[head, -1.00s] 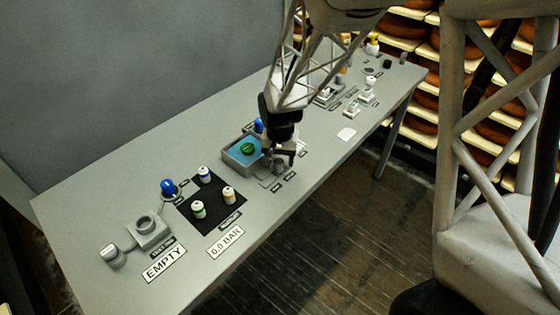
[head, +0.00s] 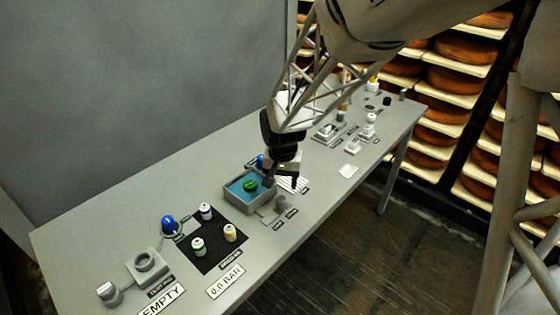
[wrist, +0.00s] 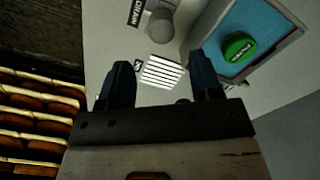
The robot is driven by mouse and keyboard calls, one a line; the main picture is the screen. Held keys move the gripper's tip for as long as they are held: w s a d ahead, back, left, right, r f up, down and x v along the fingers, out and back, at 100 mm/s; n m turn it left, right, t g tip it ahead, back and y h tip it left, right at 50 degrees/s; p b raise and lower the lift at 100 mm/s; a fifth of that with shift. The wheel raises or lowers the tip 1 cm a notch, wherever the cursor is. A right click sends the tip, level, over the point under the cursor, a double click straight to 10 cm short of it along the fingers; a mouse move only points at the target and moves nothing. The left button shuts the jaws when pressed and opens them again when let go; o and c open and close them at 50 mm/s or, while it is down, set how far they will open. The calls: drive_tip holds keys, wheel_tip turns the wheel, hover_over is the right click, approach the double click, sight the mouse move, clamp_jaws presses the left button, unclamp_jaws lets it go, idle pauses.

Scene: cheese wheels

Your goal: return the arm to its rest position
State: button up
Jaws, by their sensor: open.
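My arm reaches down from the top of the head view over the grey table (head: 150,205). Whether the fingers touch the table cannot be told.
Several small jars stand on a black mat (head: 205,256) at the left. Small fixtures stand at the right; cheese shelves (head: 450,80) are beyond.

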drive_tip(key=shift+s+d+r, duration=0.3)
drive_tip(key=shift+d+r, duration=0.05)
drive_tip(key=shift+r, duration=0.15)
drive_tip(key=s+d+r+t, duration=0.1)
drive_tip(key=s+d+r, duration=0.3)
drive_tip(key=s, duration=0.4)
drive_tip(key=s+d+r+n, duration=0.1)
drive_tip(key=s+d+r, duration=0.4)
drive_tip(key=s, duration=0.4)
drive_tip(key=s+d+r+n+t, duration=0.1)
drive_tip(key=s+d+r, duration=0.4)
drive_tip(key=s, duration=0.3)
drive_tip(key=shift+s+r+t, duration=0.3)
drive_tip(key=shift+r, duration=0.6)
